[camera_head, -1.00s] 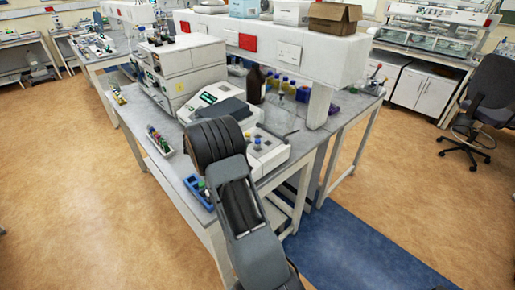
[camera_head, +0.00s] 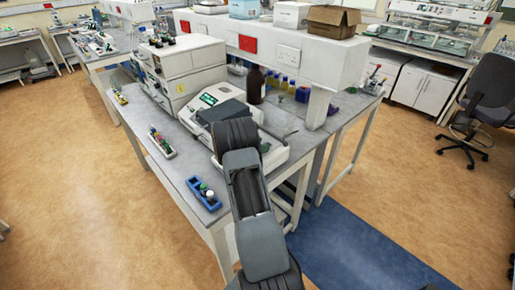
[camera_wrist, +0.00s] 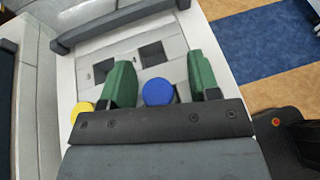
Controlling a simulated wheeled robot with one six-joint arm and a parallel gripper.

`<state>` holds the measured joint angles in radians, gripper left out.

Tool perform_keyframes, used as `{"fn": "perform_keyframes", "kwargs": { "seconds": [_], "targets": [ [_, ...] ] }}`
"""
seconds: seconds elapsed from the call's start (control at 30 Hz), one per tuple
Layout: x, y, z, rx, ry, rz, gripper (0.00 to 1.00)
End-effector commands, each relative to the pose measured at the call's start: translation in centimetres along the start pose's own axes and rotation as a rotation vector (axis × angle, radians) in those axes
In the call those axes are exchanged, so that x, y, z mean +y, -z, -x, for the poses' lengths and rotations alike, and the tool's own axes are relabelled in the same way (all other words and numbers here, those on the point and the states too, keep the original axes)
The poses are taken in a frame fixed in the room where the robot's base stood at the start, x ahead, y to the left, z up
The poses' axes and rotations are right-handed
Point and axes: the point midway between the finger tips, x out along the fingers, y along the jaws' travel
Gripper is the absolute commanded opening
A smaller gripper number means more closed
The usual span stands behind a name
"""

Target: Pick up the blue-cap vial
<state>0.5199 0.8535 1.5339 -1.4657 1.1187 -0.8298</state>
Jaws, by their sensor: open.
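In the wrist view, the round blue cap of the vial (camera_wrist: 158,91) lies between the two green fingers of my gripper (camera_wrist: 160,72). The fingers are apart, with a gap on each side of the cap. The vial's body is hidden below its cap, and I cannot tell how deep the fingers reach. The vial is at a pale block (camera_wrist: 175,45) with square dark wells.
A yellow cap (camera_wrist: 82,110) is left of my gripper. A dark raised bar (camera_wrist: 112,24) crosses the block's far side. On the bench, a blue tray (camera_head: 211,206) holds several vials. A brown bottle (camera_head: 255,86) and a white shelf (camera_head: 345,65) stand behind.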

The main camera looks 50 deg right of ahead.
Motion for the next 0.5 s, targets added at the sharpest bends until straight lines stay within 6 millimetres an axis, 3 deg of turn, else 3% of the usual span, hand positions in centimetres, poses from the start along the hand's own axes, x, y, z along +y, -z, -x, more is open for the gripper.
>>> {"fn": "perform_keyframes", "kwargs": {
  "seconds": [0.27, 0.5],
  "targets": [
    [0.01, 0.0, -0.25, -0.001, -0.001, -0.001, 0.56],
    [0.01, 0.0, -0.24, 0.0, -0.001, -0.001, 0.34]
  ]
}}
